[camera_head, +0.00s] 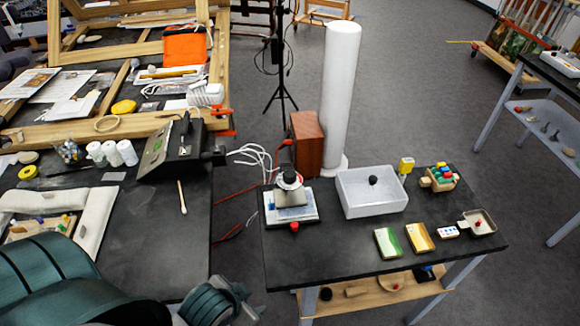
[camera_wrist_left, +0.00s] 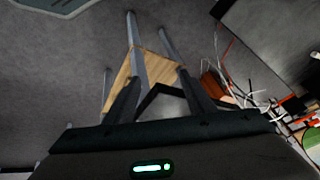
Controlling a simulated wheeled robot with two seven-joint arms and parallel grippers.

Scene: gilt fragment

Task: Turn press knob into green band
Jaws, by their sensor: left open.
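A small press (camera_head: 291,205) with a pale base stands at the left of the right-hand dark table. A round black-and-white knob (camera_head: 289,180) sits on its top, and a red knob (camera_head: 294,226) is at its front. No green band can be made out on it at this size. My left gripper (camera_wrist_left: 158,76) is open and empty in the left wrist view, its two dark fingers apart over the floor and table legs. In the head view my left arm's teal links fill the lower left, well short of the press. My right gripper is out of view.
Behind the press stand a brown box (camera_head: 307,143) and a tall white roll (camera_head: 339,95). A white tray (camera_head: 371,192) is to its right. A black sloped box (camera_head: 172,150) is on the left table. A gap with cables separates the tables.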

